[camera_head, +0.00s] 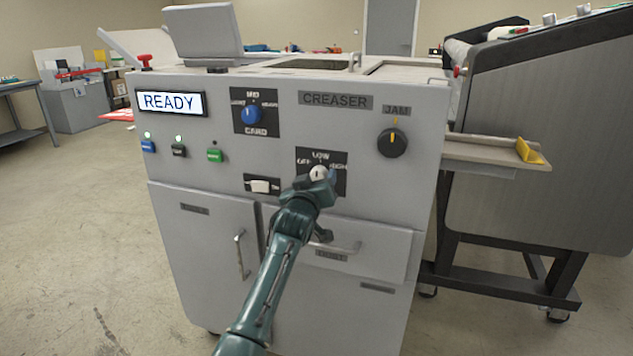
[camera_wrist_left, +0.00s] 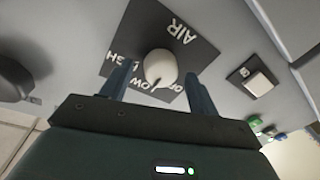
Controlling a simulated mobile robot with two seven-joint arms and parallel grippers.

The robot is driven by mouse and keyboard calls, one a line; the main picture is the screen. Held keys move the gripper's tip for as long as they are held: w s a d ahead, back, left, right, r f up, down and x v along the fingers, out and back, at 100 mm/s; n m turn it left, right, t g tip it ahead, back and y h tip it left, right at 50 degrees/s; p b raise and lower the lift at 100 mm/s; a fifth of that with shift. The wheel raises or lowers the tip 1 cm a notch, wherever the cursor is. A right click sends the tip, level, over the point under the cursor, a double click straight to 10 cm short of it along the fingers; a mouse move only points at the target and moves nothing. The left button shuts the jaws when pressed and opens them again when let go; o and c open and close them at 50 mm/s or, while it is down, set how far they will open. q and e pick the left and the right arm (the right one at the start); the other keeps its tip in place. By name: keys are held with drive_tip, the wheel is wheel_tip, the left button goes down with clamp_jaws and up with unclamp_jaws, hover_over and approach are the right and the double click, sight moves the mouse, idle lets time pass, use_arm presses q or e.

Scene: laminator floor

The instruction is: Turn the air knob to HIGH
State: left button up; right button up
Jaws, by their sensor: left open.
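The pale, round air knob (camera_head: 318,172) sits on a dark plate (camera_head: 304,157) marked OFF, LOW and HIGH on the front of the grey creaser machine (camera_head: 330,108). In the left wrist view the air knob (camera_wrist_left: 160,66) is in the middle, with AIR and LOW readable on the plate around it. I cannot tell surely which mark it points to. My left gripper (camera_head: 320,182) is in front of the knob and hides part of the plate. In the wrist view its fingers (camera_wrist_left: 160,86) are open, one on each side of the knob, with gaps. My right gripper is not in view.
The black JAM knob (camera_head: 393,142) is to the right, the blue CARD knob (camera_head: 252,114) to the upper left. A white rocker switch (camera_head: 262,186) is close on the left. A drawer handle (camera_head: 338,248) sticks out below. A READY display (camera_head: 170,102) is lit.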

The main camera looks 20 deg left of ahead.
use_arm(q)
drive_tip(key=shift+w, duration=0.4)
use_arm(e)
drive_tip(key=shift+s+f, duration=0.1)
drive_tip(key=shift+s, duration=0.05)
use_arm(q)
drive_tip(key=c, duration=1)
drive_tip(key=shift+o, duration=0.2)
drive_tip(key=shift+m, duration=0.3)
drive_tip(key=m, duration=0.5)
drive_tip(key=shift+f+m+t+p, duration=0.1)
drive_tip(key=shift+m+t+p, duration=0.2)
drive_tip(key=m, duration=0.6)
drive_tip(key=shift+f+h, duration=0.1)
drive_tip(key=shift+h, duration=0.3)
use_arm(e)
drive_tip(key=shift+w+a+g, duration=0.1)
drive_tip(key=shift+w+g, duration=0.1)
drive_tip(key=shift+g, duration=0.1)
use_arm(q)
drive_tip(key=shift+m, duration=0.3)
